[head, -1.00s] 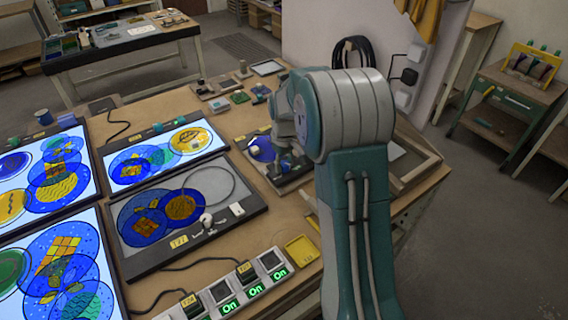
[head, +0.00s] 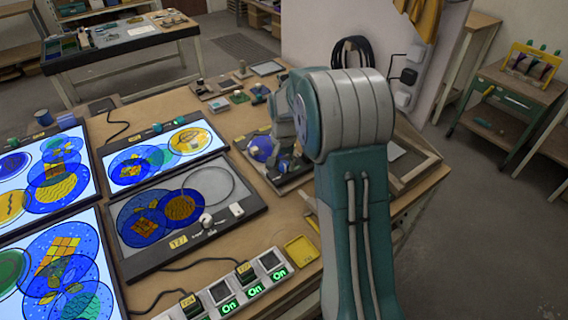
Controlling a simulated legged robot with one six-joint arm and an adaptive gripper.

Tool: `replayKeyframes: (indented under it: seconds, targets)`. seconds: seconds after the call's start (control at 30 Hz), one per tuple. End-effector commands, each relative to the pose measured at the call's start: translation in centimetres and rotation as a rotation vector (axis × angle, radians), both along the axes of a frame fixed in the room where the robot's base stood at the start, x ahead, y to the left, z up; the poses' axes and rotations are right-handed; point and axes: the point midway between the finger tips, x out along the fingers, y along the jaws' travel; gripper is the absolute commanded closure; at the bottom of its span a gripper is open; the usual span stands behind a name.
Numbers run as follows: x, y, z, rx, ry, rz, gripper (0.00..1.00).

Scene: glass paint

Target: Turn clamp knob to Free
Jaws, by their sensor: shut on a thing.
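My gripper (head: 284,164) is at the end of my arm, pointing down over a dark fixture plate (head: 262,167) that carries a blue glass disc (head: 259,148). Its fingers are small and dark here. They are shut on a small part at the right of the disc, which seems to be the clamp knob. The fingers and wrist hide most of that part, and I cannot read its setting or any Free mark. The gripper is beside the disc; I cannot tell whether they touch.
A power strip (head: 247,291) with green On lights and a yellow tray (head: 301,249) are in front. A wooden frame (head: 418,172) is to the right.

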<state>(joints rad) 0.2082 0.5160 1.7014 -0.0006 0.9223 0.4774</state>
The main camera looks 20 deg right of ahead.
Motion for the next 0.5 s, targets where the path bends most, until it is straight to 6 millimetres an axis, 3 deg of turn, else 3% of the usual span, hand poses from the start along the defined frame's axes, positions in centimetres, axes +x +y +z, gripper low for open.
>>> replayKeyframes:
  seconds: [0.5]
  targets:
    - [-0.24,0.17,-0.40,0.002,0.011,-0.463,1.00]
